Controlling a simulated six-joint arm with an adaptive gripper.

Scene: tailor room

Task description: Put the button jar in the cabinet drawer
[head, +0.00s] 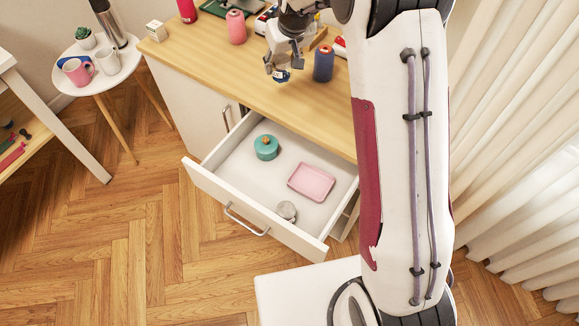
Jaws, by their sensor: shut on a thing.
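My gripper (279,71) is above the wooden cabinet top, near its front edge. It is shut on a small dark blue and pale thing (282,76), partly hidden by the fingers; this may be the button jar, but it is too small to be sure. The cabinet drawer (232,169) is pulled open below and in front of the cabinet top. Inside it are a round teal pot (266,149) with an orange-brown knob, a pink tray (311,182) and a small grey round thing (287,211). Bare drawer floor shows between them.
A dark blue thread spool (323,63) stands close to the right of my gripper. A pink spool (236,27) and a red bottle (187,10) stand further left on the cabinet top (200,60). A round white side table (92,83) holds mugs.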

